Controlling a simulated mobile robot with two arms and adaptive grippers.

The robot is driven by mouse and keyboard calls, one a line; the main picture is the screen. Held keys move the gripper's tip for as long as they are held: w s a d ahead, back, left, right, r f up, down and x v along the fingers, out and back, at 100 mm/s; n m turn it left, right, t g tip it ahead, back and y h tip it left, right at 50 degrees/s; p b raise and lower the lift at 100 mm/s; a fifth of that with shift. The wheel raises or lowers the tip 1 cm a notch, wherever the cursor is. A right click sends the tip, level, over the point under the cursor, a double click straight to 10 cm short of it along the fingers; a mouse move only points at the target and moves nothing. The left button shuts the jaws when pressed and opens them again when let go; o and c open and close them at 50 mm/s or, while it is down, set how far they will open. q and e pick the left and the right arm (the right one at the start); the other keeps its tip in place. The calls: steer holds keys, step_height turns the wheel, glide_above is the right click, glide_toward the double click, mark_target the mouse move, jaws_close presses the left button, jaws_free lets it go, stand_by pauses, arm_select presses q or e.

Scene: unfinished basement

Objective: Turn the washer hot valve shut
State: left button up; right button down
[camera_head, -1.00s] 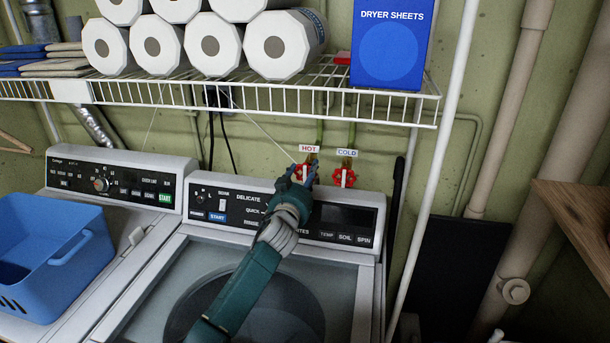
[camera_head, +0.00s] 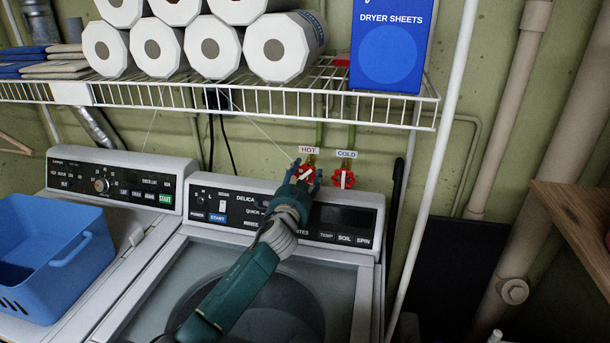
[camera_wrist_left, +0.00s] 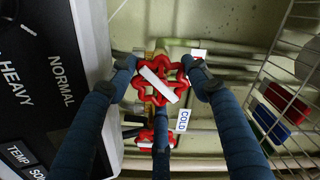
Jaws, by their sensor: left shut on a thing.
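The red hot valve wheel (camera_head: 308,172) sits on the wall below the "HOT" label (camera_head: 309,150), behind the washer's panel. A white bar crosses its face, tilted in both views. My left gripper (camera_head: 304,175) is shut on this wheel, partly covering it in the head view. In the left wrist view the blue fingers are around the hot wheel (camera_wrist_left: 160,80), two at its sides and one lower. The red cold valve wheel (camera_head: 344,178) is just right of it in the head view, below the "COLD" label (camera_head: 347,154). My right gripper is not in view.
The washer control panel (camera_head: 345,216) lies just below the valves. A white wire shelf (camera_head: 200,95) with paper rolls and a dryer sheets box (camera_head: 390,45) hangs above. A white shelf post (camera_head: 430,190) stands to the right. A blue basket (camera_head: 50,260) sits on the left machine.

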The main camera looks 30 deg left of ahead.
arm_select(q)
steer(key=m+p, duration=0.1)
steer(key=m, duration=0.4)
steer(key=shift+a+f+m, duration=0.1)
steer(key=shift+f+m, duration=0.05)
steer(key=shift+m, duration=0.15)
steer(key=shift+m+p, duration=0.45)
steer(key=shift+m, duration=1.35)
steer(key=o, duration=1.2)
steer(key=shift+s, duration=0.1)
steer(key=v, duration=1.2)
